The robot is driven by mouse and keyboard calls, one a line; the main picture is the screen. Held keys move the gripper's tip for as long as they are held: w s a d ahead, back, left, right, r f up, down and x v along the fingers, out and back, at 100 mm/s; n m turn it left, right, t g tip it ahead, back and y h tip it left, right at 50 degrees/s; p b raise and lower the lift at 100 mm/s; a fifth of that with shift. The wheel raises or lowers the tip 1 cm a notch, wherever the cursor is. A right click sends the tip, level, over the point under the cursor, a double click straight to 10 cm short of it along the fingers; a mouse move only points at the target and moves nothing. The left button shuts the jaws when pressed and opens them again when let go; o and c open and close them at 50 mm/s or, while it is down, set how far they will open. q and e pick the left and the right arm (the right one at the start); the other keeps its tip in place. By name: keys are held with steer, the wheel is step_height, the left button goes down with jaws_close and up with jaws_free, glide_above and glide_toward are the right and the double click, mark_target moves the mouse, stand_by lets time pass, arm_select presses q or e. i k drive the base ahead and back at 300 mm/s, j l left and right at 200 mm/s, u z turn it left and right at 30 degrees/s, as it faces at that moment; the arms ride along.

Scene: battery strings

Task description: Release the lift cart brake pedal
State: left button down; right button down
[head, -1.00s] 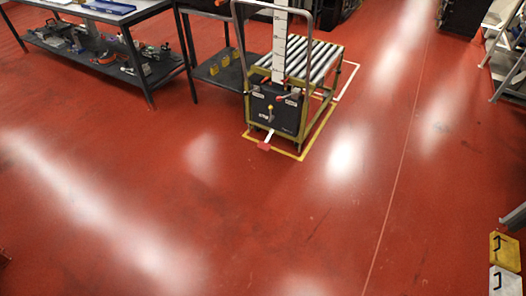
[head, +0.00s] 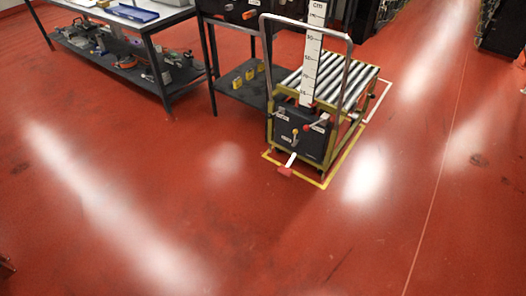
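The lift cart (head: 305,130) stands at the upper middle of the head view, inside a yellow and white floor outline. It has a roller top (head: 345,78), a grey push handle (head: 264,60) and a white height scale (head: 312,55). The red brake pedal (head: 285,172) sticks out low at the cart's front on a white arm, near the floor. I cannot tell whether it is pressed or raised. Neither of my grippers is in view.
A workbench (head: 150,28) with tools on its lower shelf stands at the upper left. A second table (head: 240,95) with yellow items on its shelf is just left of the cart. The red floor (head: 250,230) in front of the cart is clear.

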mark_target(283, 169)
steer(key=i+j+u, duration=0.15)
steer(key=i+u, duration=0.25)
steer(key=i, duration=0.35)
steer(key=i+l+u, duration=0.1)
steer(key=i+u, duration=0.3)
steer(key=i, duration=0.35)
steer(key=i+z, duration=0.45)
steer(key=i+j+z, duration=0.3)
steer(key=z, duration=0.15)
steer(key=i+j+z, duration=0.75)
steer(key=z, duration=0.15)
steer(key=i+j+z, duration=0.2)
steer(key=j+z, duration=0.25)
steer(key=j, duration=0.2)
